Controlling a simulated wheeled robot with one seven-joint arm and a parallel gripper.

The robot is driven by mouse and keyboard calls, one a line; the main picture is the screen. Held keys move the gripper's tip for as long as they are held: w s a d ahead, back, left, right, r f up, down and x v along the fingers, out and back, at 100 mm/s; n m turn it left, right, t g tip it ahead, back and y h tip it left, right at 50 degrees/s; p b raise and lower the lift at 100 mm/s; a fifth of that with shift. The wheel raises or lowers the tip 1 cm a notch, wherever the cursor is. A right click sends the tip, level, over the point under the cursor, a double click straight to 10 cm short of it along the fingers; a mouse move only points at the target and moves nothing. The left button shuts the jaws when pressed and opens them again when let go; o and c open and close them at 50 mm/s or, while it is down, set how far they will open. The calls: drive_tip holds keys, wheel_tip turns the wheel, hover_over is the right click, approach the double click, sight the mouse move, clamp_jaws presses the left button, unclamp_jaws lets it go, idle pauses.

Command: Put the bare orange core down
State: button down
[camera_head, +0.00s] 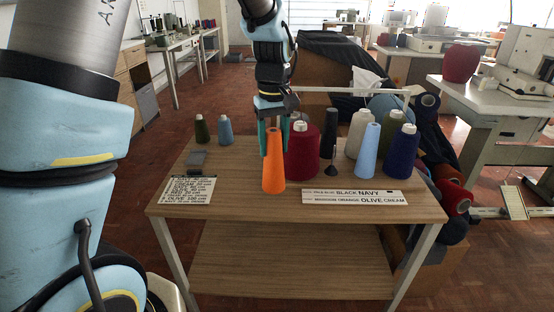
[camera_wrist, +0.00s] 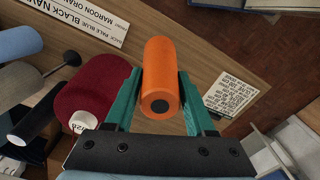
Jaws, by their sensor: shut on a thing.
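The bare orange core (camera_head: 273,165) is an upright cone near the front middle of the wooden table (camera_head: 230,200). My gripper (camera_head: 273,140) comes down from above with its green fingers on either side of the core's upper part. In the wrist view the orange core (camera_wrist: 162,72) sits between the two green fingers of my gripper (camera_wrist: 160,95), which are shut on it. Its dark top hole faces the camera. I cannot tell whether its base touches the table.
A maroon cone (camera_head: 302,152) stands close to the right of the core. Cream, light blue and navy (camera_head: 402,152) cones stand farther right, with a dark spindle (camera_head: 328,135). Label cards (camera_head: 355,197) lie at the front. Small green and blue cones (camera_head: 225,130) stand back left.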

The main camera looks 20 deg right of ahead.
drive_tip(key=shift+f+p, duration=0.3)
drive_tip(key=shift+f, duration=2.15)
drive_tip(key=shift+f, duration=0.1)
drive_tip(key=shift+c, duration=1.1)
unclamp_jaws()
wheel_tip(320, 180, up, 12)
drive_tip(key=shift+r+b, duration=0.1)
drive_tip(key=shift+b, duration=0.5)
drive_tip(key=w+a+f, duration=0.1)
drive_tip(key=a+f, duration=0.1)
drive_tip(key=a, duration=0.7)
drive_tip(key=w+a+f, duration=0.1)
drive_tip(key=a+f, duration=0.1)
drive_tip(key=a, duration=0.7)
drive_tip(key=s+a+f+t, duration=0.1)
drive_tip(key=s+a+f, duration=0.2)
drive_tip(key=a, duration=0.9)
drive_tip(key=s, duration=0.3)
drive_tip(key=shift+m+t, duration=0.3)
drive_tip(key=shift+m, duration=0.1)
